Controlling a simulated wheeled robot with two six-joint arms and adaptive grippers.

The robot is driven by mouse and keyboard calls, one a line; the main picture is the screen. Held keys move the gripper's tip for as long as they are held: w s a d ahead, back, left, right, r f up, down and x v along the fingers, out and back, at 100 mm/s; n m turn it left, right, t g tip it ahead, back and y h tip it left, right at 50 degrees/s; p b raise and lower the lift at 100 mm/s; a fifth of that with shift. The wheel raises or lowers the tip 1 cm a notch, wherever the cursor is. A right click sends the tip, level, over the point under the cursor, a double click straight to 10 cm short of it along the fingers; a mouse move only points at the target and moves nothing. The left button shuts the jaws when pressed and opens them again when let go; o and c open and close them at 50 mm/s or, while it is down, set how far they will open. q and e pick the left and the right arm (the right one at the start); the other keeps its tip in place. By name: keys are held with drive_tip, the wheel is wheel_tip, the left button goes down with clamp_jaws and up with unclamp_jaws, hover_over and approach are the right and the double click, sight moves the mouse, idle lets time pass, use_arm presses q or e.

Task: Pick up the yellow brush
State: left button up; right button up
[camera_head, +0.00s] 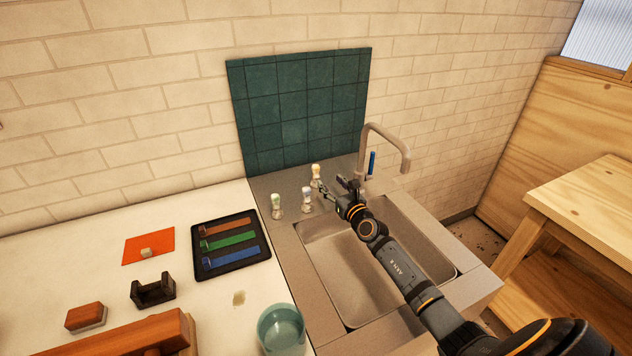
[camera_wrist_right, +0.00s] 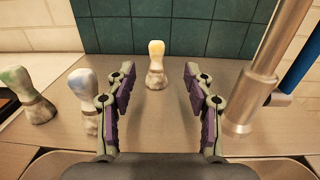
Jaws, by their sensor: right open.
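The yellow brush (camera_head: 315,175) stands upright on the steel ledge behind the sink, near the dark green tile panel. In the right wrist view the yellow brush (camera_wrist_right: 156,66) shows its pale yellow top and mottled base, centred beyond the fingertips. My right gripper (camera_head: 338,186) is over the back edge of the sink, close to the brush. In the wrist view my right gripper (camera_wrist_right: 160,78) is open, with the brush framed between its fingers and nothing held. My left gripper is not seen.
A green brush (camera_head: 277,206) and a bluish-white brush (camera_head: 306,200) stand left of the yellow one. The faucet (camera_wrist_right: 262,75) rises right of the gripper, with a blue handle (camera_head: 372,163). A black tray (camera_head: 230,266) and teal cup (camera_head: 281,328) are on the white counter.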

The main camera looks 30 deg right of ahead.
sight(317, 171)
drive_tip(key=w, duration=0.1)
drive_tip(key=w+b, duration=0.1)
drive_tip(key=w, duration=0.1)
drive_tip(key=shift+f, duration=0.3)
drive_tip(key=shift+w, duration=0.4)
drive_tip(key=shift+w+b, duration=0.25)
drive_tip(key=shift+b, duration=0.15)
drive_tip(key=w+b, duration=0.1)
drive_tip(key=w, duration=0.1)
drive_tip(key=w+b, duration=0.1)
drive_tip(key=w, duration=0.1)
drive_tip(key=shift+a+f+b, duration=0.15)
drive_tip(key=shift+a+b, duration=0.05)
drive_tip(key=shift+b, duration=0.15)
drive_tip(key=shift+w, duration=0.35)
drive_tip(key=shift+s+r, duration=0.15)
drive_tip(key=shift+r, duration=0.05)
drive_tip(key=shift+c, duration=0.7)
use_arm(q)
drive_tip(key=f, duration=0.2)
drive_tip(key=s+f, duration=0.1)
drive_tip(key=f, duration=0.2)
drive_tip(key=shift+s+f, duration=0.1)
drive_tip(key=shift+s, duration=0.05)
use_arm(e)
clamp_jaws()
